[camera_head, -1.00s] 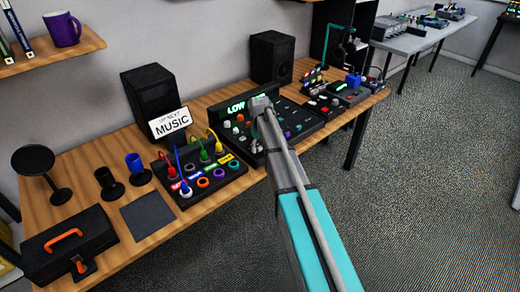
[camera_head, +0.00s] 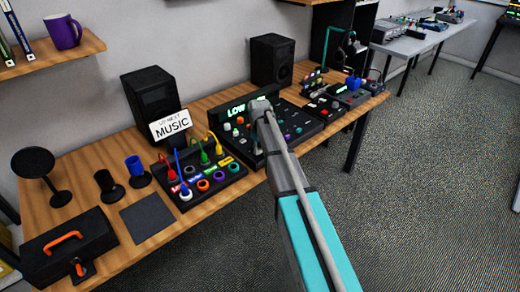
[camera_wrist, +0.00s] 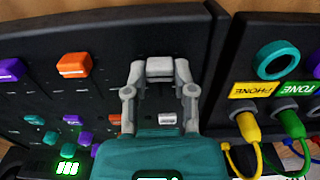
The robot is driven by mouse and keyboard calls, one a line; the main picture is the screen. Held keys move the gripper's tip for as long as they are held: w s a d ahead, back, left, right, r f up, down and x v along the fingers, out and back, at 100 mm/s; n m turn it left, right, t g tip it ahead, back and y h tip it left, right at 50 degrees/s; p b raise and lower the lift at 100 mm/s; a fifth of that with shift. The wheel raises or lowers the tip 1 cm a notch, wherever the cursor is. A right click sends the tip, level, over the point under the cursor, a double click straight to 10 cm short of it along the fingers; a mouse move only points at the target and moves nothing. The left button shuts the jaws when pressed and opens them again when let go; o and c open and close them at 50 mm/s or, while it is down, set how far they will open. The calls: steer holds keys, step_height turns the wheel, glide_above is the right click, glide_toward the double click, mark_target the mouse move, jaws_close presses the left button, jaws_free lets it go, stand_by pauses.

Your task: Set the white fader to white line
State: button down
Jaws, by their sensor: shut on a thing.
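The white fader (camera_wrist: 160,66) is a small pale cap on the black mixer console (camera_head: 318,126), seen upper middle in the wrist view. My gripper (camera_wrist: 159,74) has one grey finger on each side of the fader cap and is shut on it. In the head view my gripper (camera_head: 260,106) is over the console's left part, and my arm hides the fader. I cannot make out a white line; the gripper body hides part of the panel.
An orange fader (camera_wrist: 74,65) and a purple fader (camera_wrist: 11,70) are beside it on the console. A socket panel (camera_head: 226,184) with coloured cables stands to the left, close to the console. Two black speakers (camera_head: 271,57) stand behind. A sign (camera_head: 170,125) leans near the left speaker.

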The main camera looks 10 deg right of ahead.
mark_target(260, 150)
steer(key=w, duration=0.1)
steer(key=w+a, duration=0.1)
steer(key=w, duration=0.1)
steer(key=shift+w+a, duration=0.1)
steer(key=shift+a, duration=0.25)
steer(key=shift+c, duration=2.2)
jaws_free()
steer(key=shift+s, duration=0.2)
steer(key=shift+s+d, duration=0.25)
steer(key=shift+s, duration=0.15)
steer(key=shift+s+d, duration=0.35)
steer(key=shift+s, duration=0.25)
steer(key=shift+s+d, duration=0.3)
steer(key=shift+s, duration=0.3)
steer(key=shift+w+r+p, duration=0.15)
steer(key=shift+r+p, duration=0.4)
steer(key=shift+r, duration=0.05)
step_height(260, 150, up, 13)
steer(key=p, duration=1.3)
steer(key=s+f+m+b, duration=0.5)
steer(key=s+f+b, duration=1.7)
steer(key=s, duration=0.4)
steer(key=shift+d, duration=0.25)
